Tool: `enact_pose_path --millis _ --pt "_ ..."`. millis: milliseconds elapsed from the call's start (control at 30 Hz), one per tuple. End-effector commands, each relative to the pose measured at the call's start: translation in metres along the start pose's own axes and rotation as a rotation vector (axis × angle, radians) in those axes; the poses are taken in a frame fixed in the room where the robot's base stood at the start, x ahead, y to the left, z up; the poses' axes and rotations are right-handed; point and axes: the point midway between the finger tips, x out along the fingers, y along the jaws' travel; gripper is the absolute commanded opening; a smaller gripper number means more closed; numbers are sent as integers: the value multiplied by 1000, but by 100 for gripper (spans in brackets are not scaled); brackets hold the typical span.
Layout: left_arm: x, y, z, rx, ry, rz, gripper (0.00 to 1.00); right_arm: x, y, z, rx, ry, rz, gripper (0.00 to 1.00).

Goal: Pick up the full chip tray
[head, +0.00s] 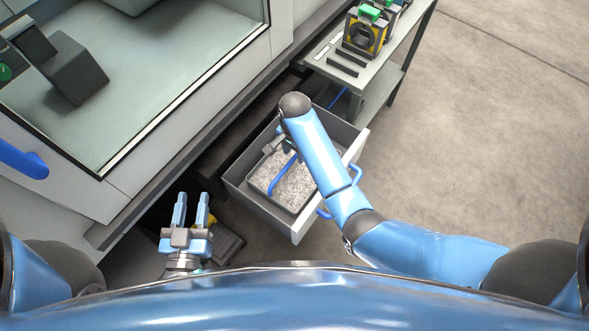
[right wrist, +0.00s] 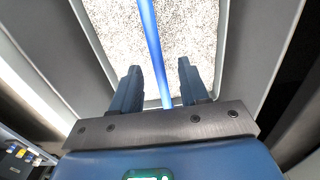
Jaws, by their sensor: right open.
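The full chip tray (head: 271,199), heaped with grey chips, sits inside the open drawer (head: 238,190). A blue bar handle (head: 283,178) crosses above the chips. My right arm covers part of the tray in the head view, and its gripper is mostly hidden there. In the right wrist view, my right gripper (right wrist: 162,80) is open over the tray, and the blue handle (right wrist: 153,45) runs between its fingers, nearer the left one at the far end. Whether the fingers touch it I cannot tell. My left gripper (head: 191,207) is open and empty, left of the drawer.
The machine (head: 150,150) with a glass window stands at left, above the drawer. A blue drawer handle (head: 323,213) sticks out from the drawer's pale front. A grey bench (head: 375,85) with black-and-yellow fixtures stands at the back. The floor at right is clear.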

Motion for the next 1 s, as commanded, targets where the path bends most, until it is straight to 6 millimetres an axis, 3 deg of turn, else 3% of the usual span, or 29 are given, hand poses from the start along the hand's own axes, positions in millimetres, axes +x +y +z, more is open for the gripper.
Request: enact_pose_path --millis 433,767,1000 --pt "0 0 10 0 0 0 39 47 2 2 -1 0 0 44" --pt "0 0 10 0 0 0 39 52 2 2 -1 0 0 44" --pt "0 0 10 0 0 0 39 52 2 2 -1 0 0 11"
